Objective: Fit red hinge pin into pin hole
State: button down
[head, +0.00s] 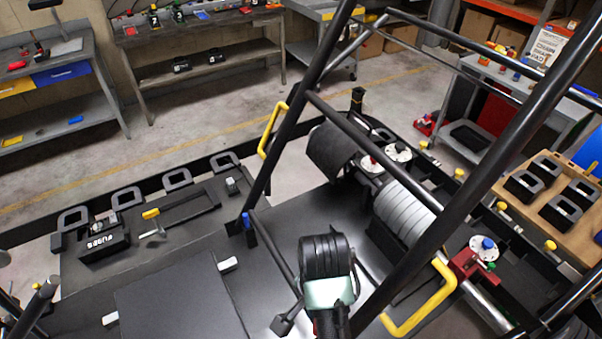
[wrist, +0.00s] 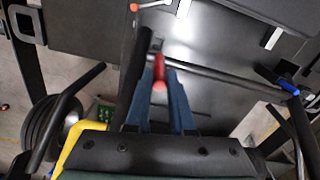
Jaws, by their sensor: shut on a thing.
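The red hinge pin (wrist: 159,74) is between the fingertips of my gripper (wrist: 160,88) in the wrist view. My gripper is shut on it. The pin shows as a red, blurred piece in front of a dark bar end with a small grey part. I cannot make out the pin hole; the pin and fingers cover that spot, and I cannot tell whether the pin touches the bar. A blue pin (wrist: 288,85) stands at the foot of another bar at the right; it also shows in the head view (head: 246,220). In the head view my own arm hides the fingers and the red pin.
Black frame tubes (head: 300,95) rise close around my arm. Yellow handles (head: 420,303) stick out from the frame. A flat dark panel (head: 180,300) lies to the left. Fuse box (head: 103,241), ribbed grey cylinder (head: 404,212) and red clamp (head: 475,262) sit on the kart.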

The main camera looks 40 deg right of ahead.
jog(key=shift+s+d+f+p, duration=0.15)
jog(key=shift+f+p, duration=0.3)
jog(key=shift+f, duration=1.95)
jog(key=shift+s+f+p, duration=0.2)
jog(key=shift+f+p, duration=0.25)
jog(key=shift+f, duration=1.95)
jog(key=c, duration=0.8)
grip_release()
jog(key=shift+w+r, duration=0.15)
jog(key=shift+r, duration=0.5)
notch_tip(320, 180, up, 11)
jog(key=shift+f, duration=0.1)
